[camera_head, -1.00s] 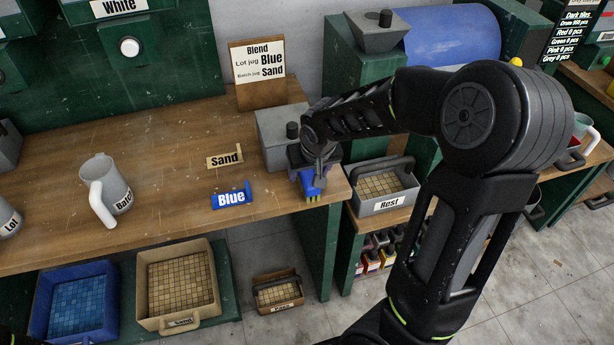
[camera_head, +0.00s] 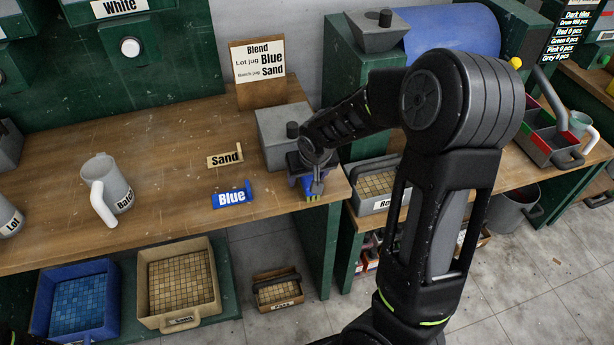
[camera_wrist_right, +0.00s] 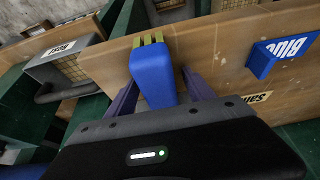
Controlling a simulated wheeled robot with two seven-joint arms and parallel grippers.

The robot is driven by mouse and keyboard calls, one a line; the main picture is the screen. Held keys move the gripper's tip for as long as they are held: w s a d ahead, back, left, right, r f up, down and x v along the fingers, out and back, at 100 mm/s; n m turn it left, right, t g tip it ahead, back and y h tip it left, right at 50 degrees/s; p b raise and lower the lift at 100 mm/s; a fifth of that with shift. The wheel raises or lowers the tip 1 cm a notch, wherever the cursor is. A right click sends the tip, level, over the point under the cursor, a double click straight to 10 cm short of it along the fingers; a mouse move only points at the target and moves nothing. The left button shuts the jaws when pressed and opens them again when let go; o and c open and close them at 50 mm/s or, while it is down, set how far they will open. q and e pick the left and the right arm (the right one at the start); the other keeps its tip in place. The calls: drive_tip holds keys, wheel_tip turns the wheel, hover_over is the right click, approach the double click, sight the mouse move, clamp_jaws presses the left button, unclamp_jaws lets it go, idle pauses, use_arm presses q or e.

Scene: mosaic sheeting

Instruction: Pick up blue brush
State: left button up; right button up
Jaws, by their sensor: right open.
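The blue brush (camera_head: 308,187) with yellow-green bristles is at the right end of the wooden workbench (camera_head: 150,237), near the front edge. In the right wrist view the brush (camera_wrist_right: 153,75) lies between the two purple fingers of my right gripper (camera_wrist_right: 160,88), its bristles pointing away from the palm. A finger is on each side of the brush, with a small gap visible at least on the right. The gripper (camera_head: 308,180) is open around it and hides part of it in the head view. My left gripper is not in view.
A grey block-shaped container (camera_head: 283,138) stands just behind the brush. Blue (camera_head: 232,198) and Sand (camera_head: 225,160) label stands are to the left. A grey Rest tray (camera_head: 372,190) sits lower, right of the bench. A white-handled jug (camera_head: 108,188) stands further left.

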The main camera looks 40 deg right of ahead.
drive_tip(key=shift+f+b, duration=0.2)
drive_tip(key=shift+b, duration=0.1)
clamp_jaws()
idle(0.7)
